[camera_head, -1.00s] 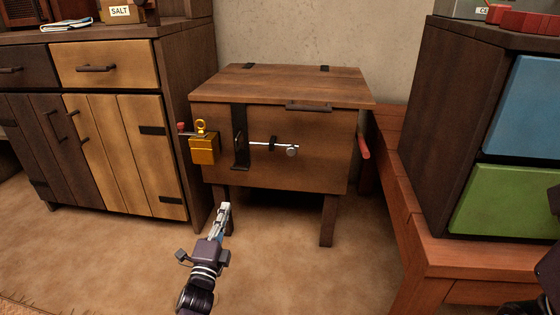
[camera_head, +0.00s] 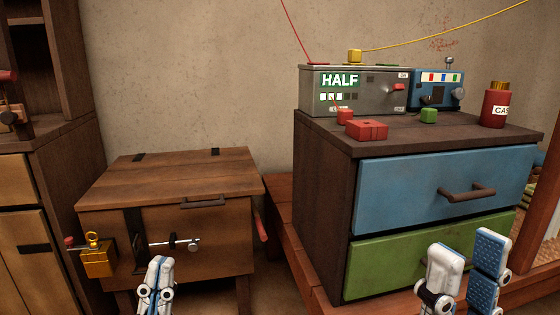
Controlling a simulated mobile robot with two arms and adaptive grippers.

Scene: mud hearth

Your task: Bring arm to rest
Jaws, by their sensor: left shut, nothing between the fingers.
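My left gripper (camera_head: 156,287) is at the bottom of the head view, in front of the wooden chest. It is shut with nothing in it, fingers pointing up. My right gripper (camera_head: 465,268) is at the bottom right, in front of the green drawer. Its two white and blue fingers stand apart with nothing visible between them. Both arms behind the grippers are cut off by the frame's lower edge.
The wooden chest (camera_head: 170,182) has a closed lid, a metal bolt (camera_head: 180,244) and a brass padlock (camera_head: 98,260). At right, a dark cabinet (camera_head: 322,185) has a blue drawer (camera_head: 410,185) and a green drawer (camera_head: 385,262). A grey device (camera_head: 375,105) reading HALF stands on top.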

